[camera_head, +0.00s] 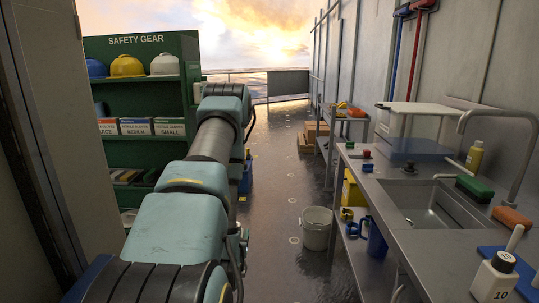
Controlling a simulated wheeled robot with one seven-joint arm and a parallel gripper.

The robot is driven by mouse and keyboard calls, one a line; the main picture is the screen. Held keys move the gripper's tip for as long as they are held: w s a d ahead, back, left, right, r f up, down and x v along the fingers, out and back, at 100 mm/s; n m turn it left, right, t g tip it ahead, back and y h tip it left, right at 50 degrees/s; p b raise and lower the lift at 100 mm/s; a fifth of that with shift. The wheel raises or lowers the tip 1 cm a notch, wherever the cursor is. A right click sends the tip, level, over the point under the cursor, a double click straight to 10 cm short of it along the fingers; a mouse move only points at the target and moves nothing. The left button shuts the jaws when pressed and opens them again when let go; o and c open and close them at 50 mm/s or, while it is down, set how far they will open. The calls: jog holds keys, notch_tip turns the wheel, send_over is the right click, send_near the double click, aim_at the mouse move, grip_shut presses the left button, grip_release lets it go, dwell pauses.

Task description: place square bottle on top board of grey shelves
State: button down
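A white bottle with a black cap and the number 10 (493,281) stands on the metal bench at the lower right; its body looks squarish. A small yellow bottle (475,155) stands farther back on the bench; its shape is too small to tell. A grey shelf unit (345,119) stands along the right wall beyond the bench, with small orange and yellow items on its top board. My arm reaches forward at left of centre. My gripper is not visible, so whether it holds anything is hidden.
The metal bench (378,183) with a sink (432,207) and tall tap runs along the right. A white bucket (316,229) stands on the floor beside it. Green safety-gear shelves (146,46) stand at the left. Cardboard boxes (311,132) sit farther back. The middle floor is clear.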

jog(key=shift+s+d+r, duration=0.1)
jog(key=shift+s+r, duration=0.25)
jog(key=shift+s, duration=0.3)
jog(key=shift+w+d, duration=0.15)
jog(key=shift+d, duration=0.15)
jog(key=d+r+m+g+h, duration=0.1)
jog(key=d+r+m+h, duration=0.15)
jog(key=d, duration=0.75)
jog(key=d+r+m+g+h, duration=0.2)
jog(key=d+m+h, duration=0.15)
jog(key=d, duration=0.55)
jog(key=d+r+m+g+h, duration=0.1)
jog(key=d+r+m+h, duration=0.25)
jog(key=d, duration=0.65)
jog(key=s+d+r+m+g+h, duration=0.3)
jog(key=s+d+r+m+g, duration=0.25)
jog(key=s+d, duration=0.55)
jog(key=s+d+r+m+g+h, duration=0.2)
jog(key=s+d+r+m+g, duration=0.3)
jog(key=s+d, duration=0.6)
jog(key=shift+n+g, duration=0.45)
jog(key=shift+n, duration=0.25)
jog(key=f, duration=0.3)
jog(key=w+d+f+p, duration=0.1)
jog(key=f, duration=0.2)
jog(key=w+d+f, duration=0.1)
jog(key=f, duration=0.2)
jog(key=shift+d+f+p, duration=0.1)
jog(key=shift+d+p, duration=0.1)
jog(key=shift+p, duration=0.1)
